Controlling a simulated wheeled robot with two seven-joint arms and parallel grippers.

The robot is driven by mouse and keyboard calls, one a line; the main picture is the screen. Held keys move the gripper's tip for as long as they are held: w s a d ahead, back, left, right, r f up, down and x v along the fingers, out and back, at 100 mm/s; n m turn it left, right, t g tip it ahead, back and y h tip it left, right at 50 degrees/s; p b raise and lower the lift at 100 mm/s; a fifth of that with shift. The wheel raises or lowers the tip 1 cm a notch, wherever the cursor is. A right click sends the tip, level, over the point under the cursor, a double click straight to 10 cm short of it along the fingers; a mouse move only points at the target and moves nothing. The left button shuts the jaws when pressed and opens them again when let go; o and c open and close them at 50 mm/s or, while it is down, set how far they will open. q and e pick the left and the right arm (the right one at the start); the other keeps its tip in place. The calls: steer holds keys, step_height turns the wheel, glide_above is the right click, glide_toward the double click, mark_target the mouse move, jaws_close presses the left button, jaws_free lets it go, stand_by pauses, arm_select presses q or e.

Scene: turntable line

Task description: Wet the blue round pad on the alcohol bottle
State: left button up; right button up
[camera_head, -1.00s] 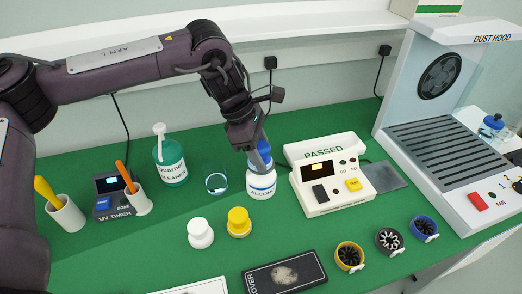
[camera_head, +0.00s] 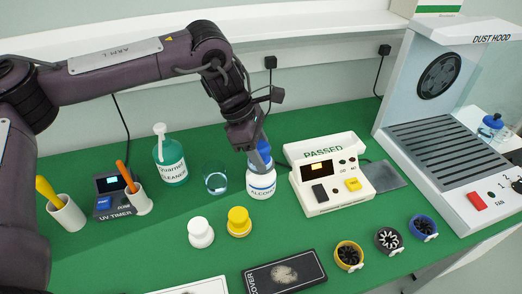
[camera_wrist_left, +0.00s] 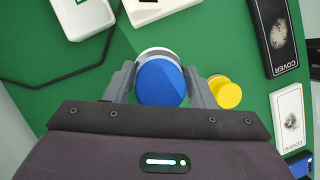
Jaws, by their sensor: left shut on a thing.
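The blue round pad (camera_wrist_left: 161,82) is between the two fingers of my left gripper (camera_wrist_left: 161,85) in the left wrist view. Its blue body (camera_head: 263,146) also shows between the fingers in the head view. A white rim shows just behind the pad in the wrist view. The pad's underside is hidden, so I cannot tell how firmly it touches the bottle. My right gripper is out of view.
A clear glass (camera_head: 215,180) and a green cleaner bottle (camera_head: 170,162) stand left of the alcohol bottle. White (camera_head: 200,232) and yellow (camera_head: 239,222) round pads stand in front. A white tester (camera_head: 327,205) is close on the right. The dust hood (camera_head: 440,130) is farther right.

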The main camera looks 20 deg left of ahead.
mark_target(261, 146)
arm_select(q)
steer(key=shift+r+p, duration=2.85)
steer(key=shift+r, duration=0.6)
